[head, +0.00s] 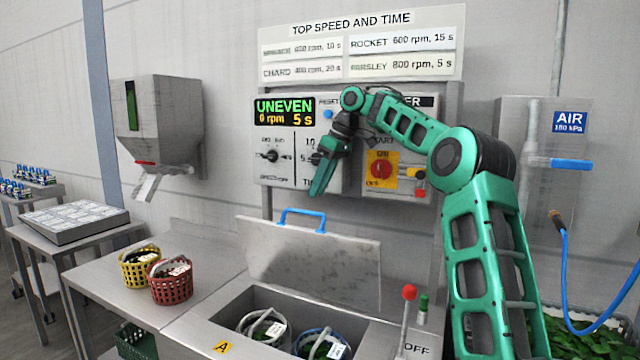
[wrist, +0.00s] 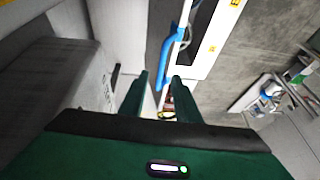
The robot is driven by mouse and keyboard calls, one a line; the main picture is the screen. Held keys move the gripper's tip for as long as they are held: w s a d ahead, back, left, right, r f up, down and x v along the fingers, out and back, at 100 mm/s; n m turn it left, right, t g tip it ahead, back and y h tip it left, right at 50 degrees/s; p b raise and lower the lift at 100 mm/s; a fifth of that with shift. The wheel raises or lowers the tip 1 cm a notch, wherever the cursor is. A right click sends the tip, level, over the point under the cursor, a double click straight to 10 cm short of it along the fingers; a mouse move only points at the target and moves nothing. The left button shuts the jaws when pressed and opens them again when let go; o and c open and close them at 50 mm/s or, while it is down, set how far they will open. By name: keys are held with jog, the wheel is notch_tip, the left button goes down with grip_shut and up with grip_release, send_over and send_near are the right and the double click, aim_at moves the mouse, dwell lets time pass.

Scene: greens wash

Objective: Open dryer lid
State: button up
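The dryer lid (head: 315,265) is a grey metal plate, raised steeply behind the dryer opening in the head view. Its blue handle (head: 303,213) is on the top edge. The opening below shows two baskets inside, a grey-white one (head: 262,326) and a bluish one (head: 318,343). My gripper (head: 315,192) points down in front of the control panel, above the handle and apart from it. A blue handle (wrist: 173,48) shows just beyond the fingertips.
The control panel (head: 283,140) reads "UNEVEN, 0 rpm, 5 s". A yellow basket (head: 138,268) and a red basket (head: 171,289) stand on the left counter. A red-knobbed lever (head: 409,293) rises at the dryer's right front. A blue hose (head: 566,265) hangs at right.

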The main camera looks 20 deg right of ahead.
jog(key=shift+v, duration=1.15)
